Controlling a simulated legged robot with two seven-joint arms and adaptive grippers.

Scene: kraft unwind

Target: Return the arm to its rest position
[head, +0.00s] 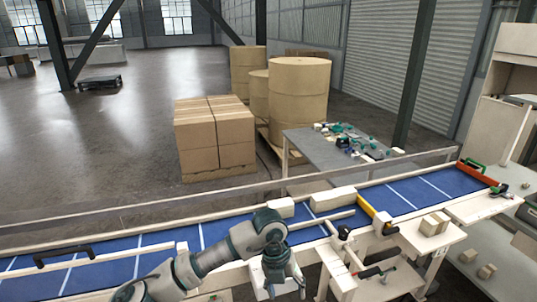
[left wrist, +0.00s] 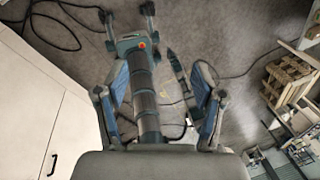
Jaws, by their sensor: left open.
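My left arm (head: 215,258) comes in from the lower left of the head view and bends down at the elbow or wrist. My left gripper (head: 285,288) hangs pointing down at the near side of the conveyor, its fingers apart and nothing seen between them. In the left wrist view the same gripper (left wrist: 160,82) shows two spread blue-grey fingers over the grey floor. Parts of my own body show between and beyond the fingers there. My right gripper is not in view.
A blue conveyor belt (head: 217,231) with pale rails runs across the front. Behind stand stacked cartons (head: 215,138), large rolls (head: 299,95) and a cluttered grey table (head: 303,140).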

